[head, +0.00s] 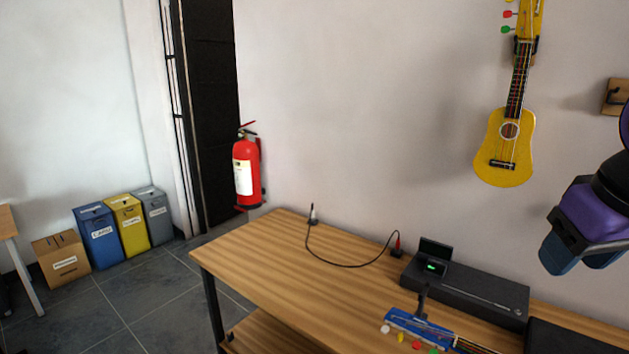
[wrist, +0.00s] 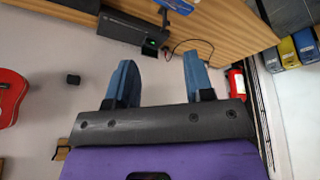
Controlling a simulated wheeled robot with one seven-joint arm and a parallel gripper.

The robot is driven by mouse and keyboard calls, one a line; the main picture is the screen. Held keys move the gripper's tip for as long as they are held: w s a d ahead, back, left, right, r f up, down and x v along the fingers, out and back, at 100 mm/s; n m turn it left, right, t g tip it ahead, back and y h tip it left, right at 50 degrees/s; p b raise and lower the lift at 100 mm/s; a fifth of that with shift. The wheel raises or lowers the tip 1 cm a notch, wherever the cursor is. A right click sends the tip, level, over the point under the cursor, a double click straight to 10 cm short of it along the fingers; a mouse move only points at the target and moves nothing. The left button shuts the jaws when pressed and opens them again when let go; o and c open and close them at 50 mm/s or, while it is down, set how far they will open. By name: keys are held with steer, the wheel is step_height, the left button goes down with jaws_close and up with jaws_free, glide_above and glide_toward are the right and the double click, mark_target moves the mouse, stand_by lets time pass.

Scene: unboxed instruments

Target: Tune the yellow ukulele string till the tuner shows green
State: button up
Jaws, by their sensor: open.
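A yellow ukulele (head: 505,160) hangs on the wall at the upper right of the head view. Its head is cut off by the top edge; red (head: 508,14) and green (head: 506,29) pegs show there. A blue headstock (head: 405,320) lies on the table, with white (head: 385,329), yellow (head: 401,338), red (head: 416,345) and green pegs along its near edge. A small black device (head: 434,256), seemingly the tuner, shows a green light; the light also shows in the wrist view (wrist: 150,43). My gripper (head: 574,262) is open and empty, apart from both instruments.
A wooden table (head: 290,260) carries a long black box (head: 470,293) and a cable (head: 340,264) with two plugs. A red extinguisher (head: 246,172) hangs on the wall. Bins (head: 100,237) stand at left. Part of a red instrument (wrist: 10,97) shows in the wrist view.

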steer(key=shift+s+a+r+m+t, duration=0.1)
steer(key=shift+s+r+m+t, duration=0.1)
steer(key=shift+s+r+t, duration=0.25)
steer(key=shift+s+a+r+m+t, duration=0.1)
steer(key=shift+s+r+m+t, duration=0.1)
steer(key=shift+s, duration=0.35)
jaws_close()
stand_by(1.1)
